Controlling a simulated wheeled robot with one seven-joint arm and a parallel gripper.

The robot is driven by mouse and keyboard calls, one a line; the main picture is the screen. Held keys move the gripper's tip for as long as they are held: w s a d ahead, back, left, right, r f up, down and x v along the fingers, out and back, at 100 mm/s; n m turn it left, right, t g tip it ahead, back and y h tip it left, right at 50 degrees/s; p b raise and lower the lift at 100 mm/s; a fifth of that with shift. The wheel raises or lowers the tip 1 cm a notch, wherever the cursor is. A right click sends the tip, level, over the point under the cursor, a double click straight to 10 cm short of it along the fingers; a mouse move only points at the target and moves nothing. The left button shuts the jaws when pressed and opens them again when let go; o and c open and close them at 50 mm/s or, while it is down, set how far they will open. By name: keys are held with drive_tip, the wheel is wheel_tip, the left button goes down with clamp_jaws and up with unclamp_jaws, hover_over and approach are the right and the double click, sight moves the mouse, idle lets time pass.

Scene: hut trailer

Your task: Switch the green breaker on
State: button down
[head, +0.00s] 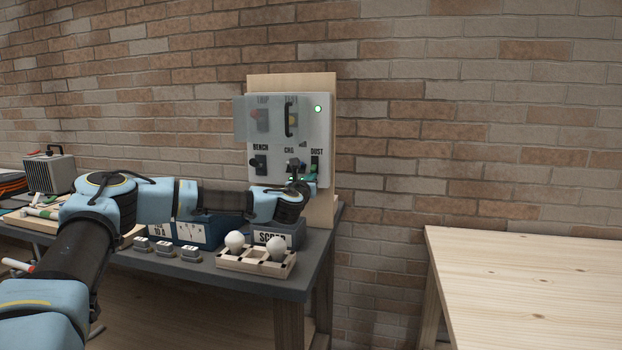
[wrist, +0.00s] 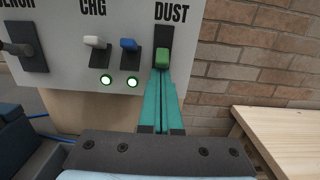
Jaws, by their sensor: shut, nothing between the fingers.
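The green breaker (wrist: 163,57) is under the DUST label at the right of the panel (wrist: 185,14) in the wrist view. Its green lever sits at the lower part of its black slot. It also shows small near the panel's right edge in the head view (head: 314,168). My gripper (wrist: 162,74) is shut and empty, its teal fingers pointing up at the panel. The fingertips are just below the green lever; I cannot tell whether they touch it. Any lamp below this breaker is hidden behind the fingers.
A white lever (wrist: 95,42) and a blue lever (wrist: 129,45) sit left of the green one, each above a lit green lamp. The BENCH switch (head: 260,163) is further left. A clear cover (head: 260,120) is over TRIP. Bulbs in a wooden holder (head: 257,262) stand below.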

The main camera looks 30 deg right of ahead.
drive_tip(key=shift+r, duration=0.1)
drive_tip(key=shift+a+r+g+p, duration=0.1)
drive_tip(key=shift+g+p, duration=0.2)
drive_tip(key=shift+p, duration=0.1)
